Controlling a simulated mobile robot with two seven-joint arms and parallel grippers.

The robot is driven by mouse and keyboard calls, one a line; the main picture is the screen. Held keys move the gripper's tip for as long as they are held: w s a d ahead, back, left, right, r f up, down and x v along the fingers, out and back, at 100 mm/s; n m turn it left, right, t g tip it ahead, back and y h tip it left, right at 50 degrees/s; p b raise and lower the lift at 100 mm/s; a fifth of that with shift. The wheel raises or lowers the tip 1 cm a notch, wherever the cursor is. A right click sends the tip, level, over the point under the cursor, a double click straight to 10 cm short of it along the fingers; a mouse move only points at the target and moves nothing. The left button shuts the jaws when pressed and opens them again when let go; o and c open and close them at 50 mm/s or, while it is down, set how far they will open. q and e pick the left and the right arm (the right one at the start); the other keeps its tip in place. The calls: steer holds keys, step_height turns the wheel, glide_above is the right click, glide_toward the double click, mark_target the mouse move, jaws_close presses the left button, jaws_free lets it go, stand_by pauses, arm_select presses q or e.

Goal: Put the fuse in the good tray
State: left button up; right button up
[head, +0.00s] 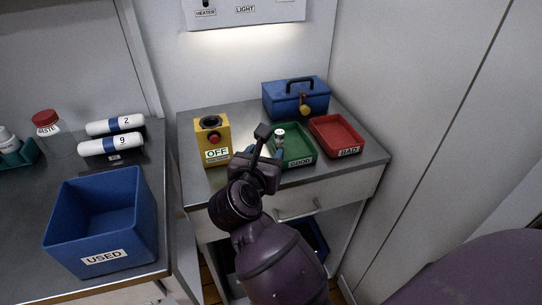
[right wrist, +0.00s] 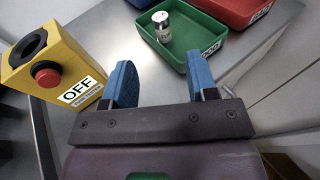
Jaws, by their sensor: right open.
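The fuse (head: 280,136), a small pale glassy cylinder with metal ends, stands roughly upright inside the green tray (head: 298,158) labelled GOOD. The right wrist view also shows the fuse (right wrist: 161,27) near the left end of the green tray (right wrist: 203,62), touching nothing of mine. My right gripper (right wrist: 160,76) is open, its two blue fingers wide apart with nothing between them. It is just in front of the tray, on the near side of the fuse. My left gripper is not in view.
A yellow box (head: 212,140) with a red button and OFF label stands left of the tray. A red BAD tray (head: 337,132) is on the right, a blue toolbox (head: 297,101) behind. A blue USED bin (head: 103,218) stands on the left counter.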

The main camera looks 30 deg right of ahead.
steer(key=shift+s+a+r, duration=0.1)
steer(key=shift+s+a, duration=0.15)
steer(key=shift+a, duration=0.05)
steer(key=shift+d, duration=0.1)
steer(key=shift+s+d+n, duration=0.15)
steer(key=shift+d+n, duration=0.1)
steer(key=shift+n, duration=0.05)
steer(key=s+d+f+m+y, duration=0.2)
steer(key=s+f+m+y, duration=0.9)
steer(key=s+f+m, duration=1.1)
step_height(320, 180, down, 3)
steer(key=m, duration=0.3)
steer(key=shift+s+d+f+m+y, duration=0.15)
steer(key=shift+s+m+y, duration=0.15)
steer(key=shift+s+y, duration=0.1)
